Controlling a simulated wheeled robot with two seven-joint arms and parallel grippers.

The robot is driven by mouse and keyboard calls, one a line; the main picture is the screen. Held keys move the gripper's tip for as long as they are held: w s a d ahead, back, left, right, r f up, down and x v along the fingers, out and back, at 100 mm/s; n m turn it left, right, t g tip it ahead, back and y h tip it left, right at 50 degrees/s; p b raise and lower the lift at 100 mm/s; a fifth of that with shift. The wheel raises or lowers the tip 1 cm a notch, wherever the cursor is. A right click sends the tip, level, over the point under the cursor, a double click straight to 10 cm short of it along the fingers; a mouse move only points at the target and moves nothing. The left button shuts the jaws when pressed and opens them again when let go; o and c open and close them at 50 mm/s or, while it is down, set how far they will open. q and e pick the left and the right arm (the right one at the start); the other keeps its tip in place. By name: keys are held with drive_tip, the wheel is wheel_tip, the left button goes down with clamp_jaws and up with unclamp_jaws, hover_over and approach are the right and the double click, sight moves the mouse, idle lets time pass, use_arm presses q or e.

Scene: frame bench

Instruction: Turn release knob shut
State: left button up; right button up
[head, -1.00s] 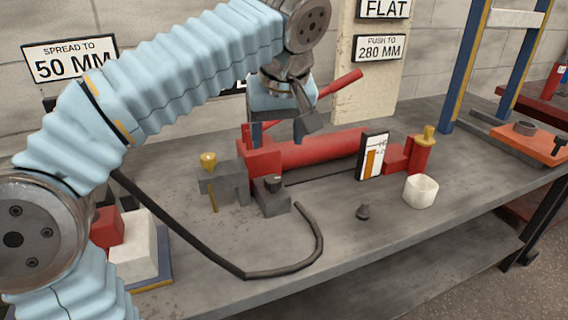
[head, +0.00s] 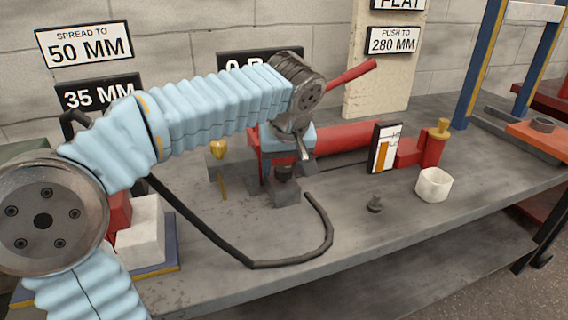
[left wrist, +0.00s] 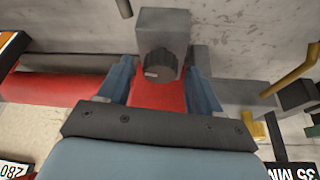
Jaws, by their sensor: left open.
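The release knob (head: 284,172) is a dark round knob on a small grey block (head: 285,193) at the near end of the red pump cylinder (head: 345,137). In the left wrist view the knob (left wrist: 158,65) faces the camera, with a pale mark on its lower left. My left gripper (head: 285,160) points down over it. In the left wrist view its two blue fingers (left wrist: 160,88) are open on either side of the knob, with gaps showing. I cannot tell how deep they reach around it. My right gripper is in neither view now.
A black hose (head: 295,262) curves across the bench in front. A grey valve block with a yellow knob (head: 217,150) stands left of the pump. The front middle is clear.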

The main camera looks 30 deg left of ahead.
use_arm(q)
drive_tip(key=c, duration=1.1)
drive_tip(key=shift+o, duration=0.2)
drive_tip(key=shift+m, duration=0.4)
drive_tip(key=m+h, duration=0.1)
drive_tip(key=m, duration=0.1)
drive_tip(key=shift+a+m+t, duration=0.1)
drive_tip(key=shift+m+t, duration=0.2)
drive_tip(key=m+h, duration=0.1)
drive_tip(key=m, duration=0.2)
drive_tip(key=shift+s+a+r+m, duration=0.1)
drive_tip(key=shift+m, duration=0.2)
drive_tip(key=m+h+p, duration=0.1)
drive_tip(key=m+h, duration=0.1)
drive_tip(key=m, duration=0.2)
drive_tip(key=shift+a+p, duration=0.1)
drive_tip(key=shift+p, duration=0.2)
drive_tip(key=shift+a+m+h+p, duration=0.1)
drive_tip(key=shift+m+h+p, duration=0.6)
drive_tip(key=shift+m, duration=1.8)
drive_tip(key=shift+g, duration=0.4)
